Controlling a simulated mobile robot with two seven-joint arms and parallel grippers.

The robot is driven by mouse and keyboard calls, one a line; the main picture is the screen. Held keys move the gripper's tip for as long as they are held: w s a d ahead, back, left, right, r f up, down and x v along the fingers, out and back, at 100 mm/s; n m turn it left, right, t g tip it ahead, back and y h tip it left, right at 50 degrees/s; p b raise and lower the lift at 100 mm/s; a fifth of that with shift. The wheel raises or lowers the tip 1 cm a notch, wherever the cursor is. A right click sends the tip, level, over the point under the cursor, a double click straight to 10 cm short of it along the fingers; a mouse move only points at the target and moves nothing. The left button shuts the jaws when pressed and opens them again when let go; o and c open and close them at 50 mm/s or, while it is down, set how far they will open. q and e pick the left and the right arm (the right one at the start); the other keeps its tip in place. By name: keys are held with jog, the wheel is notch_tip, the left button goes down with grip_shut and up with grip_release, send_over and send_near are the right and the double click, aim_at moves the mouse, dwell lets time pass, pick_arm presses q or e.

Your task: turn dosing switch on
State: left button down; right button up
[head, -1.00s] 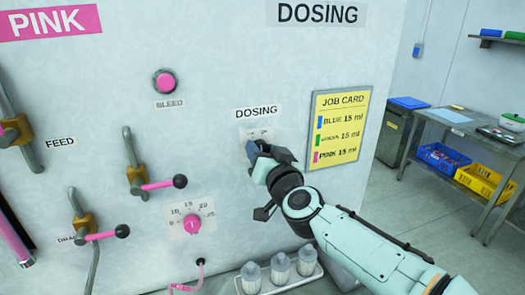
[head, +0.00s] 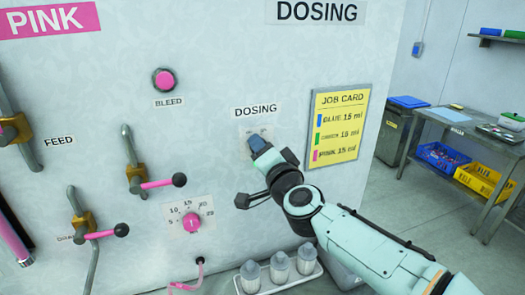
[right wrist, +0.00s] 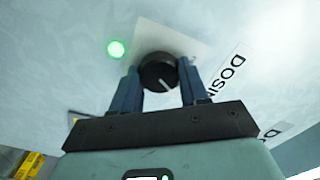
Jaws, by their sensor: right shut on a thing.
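The dosing switch is a round black knob (right wrist: 158,72) with a white line on its face, in the right wrist view. A lit green lamp (right wrist: 116,49) is beside it on the panel. My right gripper (right wrist: 158,80) has its two blue fingers on either side of the knob and is shut on it. In the head view my right gripper (head: 257,143) is at the panel under the DOSING label (head: 256,111), and it hides the knob there. My left gripper is not in view.
Left of my right arm are the pink dosing dial (head: 191,222) and lever valves with black-ended pink handles (head: 162,184). A job card (head: 340,125) hangs to the right. A tray of bottles (head: 278,271) stands below my forearm.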

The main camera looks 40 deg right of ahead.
dwell(0.4)
jog(key=o, duration=1.1)
jog(key=shift+c, duration=0.2)
jog(key=v, duration=1.3)
jog(key=shift+s+p, duration=0.2)
jog(key=shift+p, duration=0.1)
